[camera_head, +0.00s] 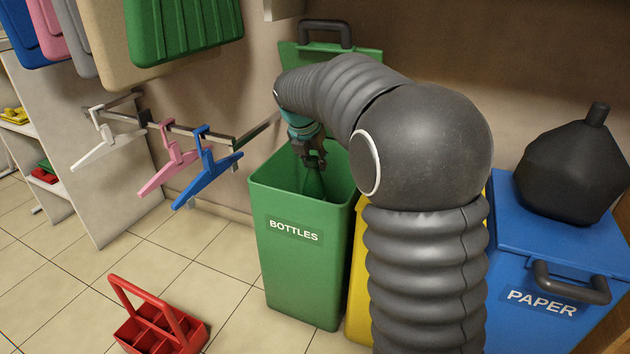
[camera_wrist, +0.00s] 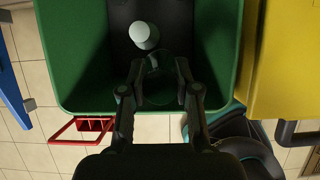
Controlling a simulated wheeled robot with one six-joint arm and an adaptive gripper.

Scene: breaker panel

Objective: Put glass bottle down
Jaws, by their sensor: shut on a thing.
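A green glass bottle (camera_head: 314,184) hangs in my gripper (camera_head: 313,162), inside the mouth of the open green bin (camera_head: 297,270) labelled BOTTLES. In the wrist view my gripper (camera_wrist: 160,82) is closed around the bottle (camera_wrist: 158,88), which looks see-through and dark there. The green bin (camera_wrist: 78,50) surrounds the fingertips in that view. The bottle's lower end is hidden by the bin's front wall in the head view.
A white round item (camera_wrist: 144,36) shows inside the bin. A yellow bin (camera_wrist: 275,60) and a blue PAPER bin (camera_head: 545,235) stand to the right. A red carrier (camera_head: 160,325) lies on the floor. Hangers (camera_head: 207,180) hang on a rail at left.

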